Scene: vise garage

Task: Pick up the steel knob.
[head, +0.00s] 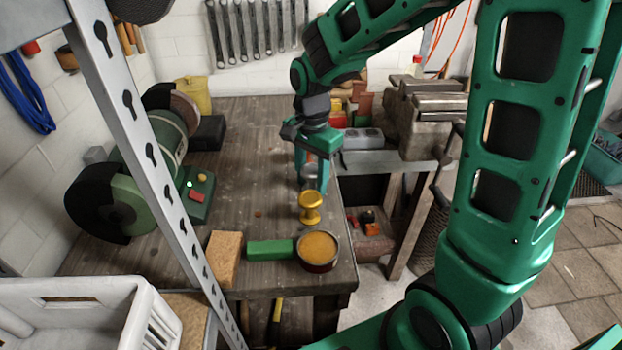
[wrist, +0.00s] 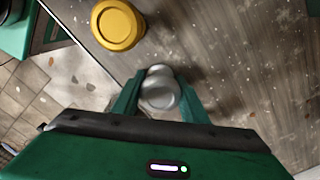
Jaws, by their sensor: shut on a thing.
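The steel knob (wrist: 160,93) is a small rounded silver piece between the two green fingers of my gripper (wrist: 158,96) in the wrist view. The fingers are shut on it. In the head view my gripper (head: 311,180) points down over the right part of the workbench. The steel knob (head: 310,171) shows there as a grey patch, partly hidden by the fingers. I cannot tell whether it touches the bench top.
A yellow knob (head: 311,207) stands close in front of my gripper; it also shows in the wrist view (wrist: 118,24). A round tin (head: 318,251), a green block (head: 270,249) and a tan block (head: 224,257) lie near the bench's front edge. A bench grinder (head: 150,150) stands left.

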